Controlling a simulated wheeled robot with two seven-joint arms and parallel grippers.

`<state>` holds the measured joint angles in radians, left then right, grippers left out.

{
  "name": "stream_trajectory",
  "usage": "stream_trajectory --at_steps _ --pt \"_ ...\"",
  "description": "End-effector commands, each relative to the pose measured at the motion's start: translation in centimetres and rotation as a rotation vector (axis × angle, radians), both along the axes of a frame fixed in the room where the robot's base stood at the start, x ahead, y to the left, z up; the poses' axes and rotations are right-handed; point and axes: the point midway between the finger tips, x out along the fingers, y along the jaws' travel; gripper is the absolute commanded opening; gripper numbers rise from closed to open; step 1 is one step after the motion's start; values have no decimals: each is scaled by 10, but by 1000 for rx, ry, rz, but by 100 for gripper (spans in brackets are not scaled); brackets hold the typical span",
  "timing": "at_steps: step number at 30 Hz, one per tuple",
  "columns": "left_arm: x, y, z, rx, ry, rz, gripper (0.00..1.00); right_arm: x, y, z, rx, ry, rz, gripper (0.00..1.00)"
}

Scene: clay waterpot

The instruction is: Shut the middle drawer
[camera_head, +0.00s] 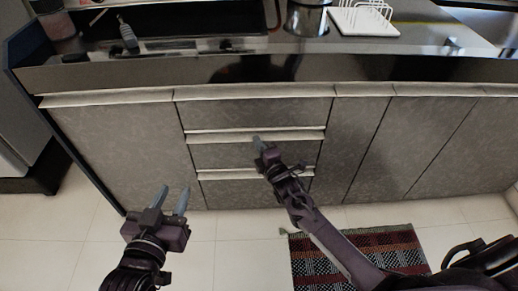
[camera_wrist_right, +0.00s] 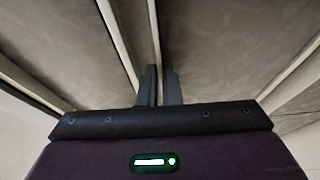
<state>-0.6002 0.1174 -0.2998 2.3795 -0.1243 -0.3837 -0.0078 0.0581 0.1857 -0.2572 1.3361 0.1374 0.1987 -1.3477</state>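The middle drawer (camera_head: 220,156) is in the cabinet's drawer stack in the head view, below the top drawer (camera_head: 255,113) and above the bottom drawer (camera_head: 235,193). Its pale handle strip (camera_head: 215,137) seems to stand out slightly from the cabinet front; the exact gap is hard to tell. My right gripper (camera_head: 257,142) is shut and empty, its fingertips at the middle drawer's upper edge, touching or very close. In the right wrist view, its fingers (camera_wrist_right: 161,85) are together in front of grey panels and pale strips. My left gripper (camera_head: 174,192) is open and empty, low and left of the drawers.
Cabinet doors (camera_head: 425,140) flank the drawers. The dark countertop (camera_head: 180,72) above holds a metal pot (camera_head: 308,18) and a white rack (camera_head: 363,18). A striped rug (camera_head: 395,245) lies on the pale floor, under my right arm. The floor at left is clear.

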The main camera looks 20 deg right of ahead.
Motion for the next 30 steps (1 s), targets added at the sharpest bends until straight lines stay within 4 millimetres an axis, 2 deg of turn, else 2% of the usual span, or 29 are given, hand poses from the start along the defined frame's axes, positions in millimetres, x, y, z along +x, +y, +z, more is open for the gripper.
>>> stream_trajectory --at_steps 4,12,18,30 --pt "2 0 8 -14 -33 2 33 4 -1 0 1 4 0 0" --pt "2 0 8 -14 -34 2 33 5 -3 1 0 1 -3 0" --pt "2 0 8 -14 -34 1 33 5 -3 2 0 1 -4 27" --pt "2 0 8 -15 -34 1 33 4 -3 -1 -2 6 -4 27"
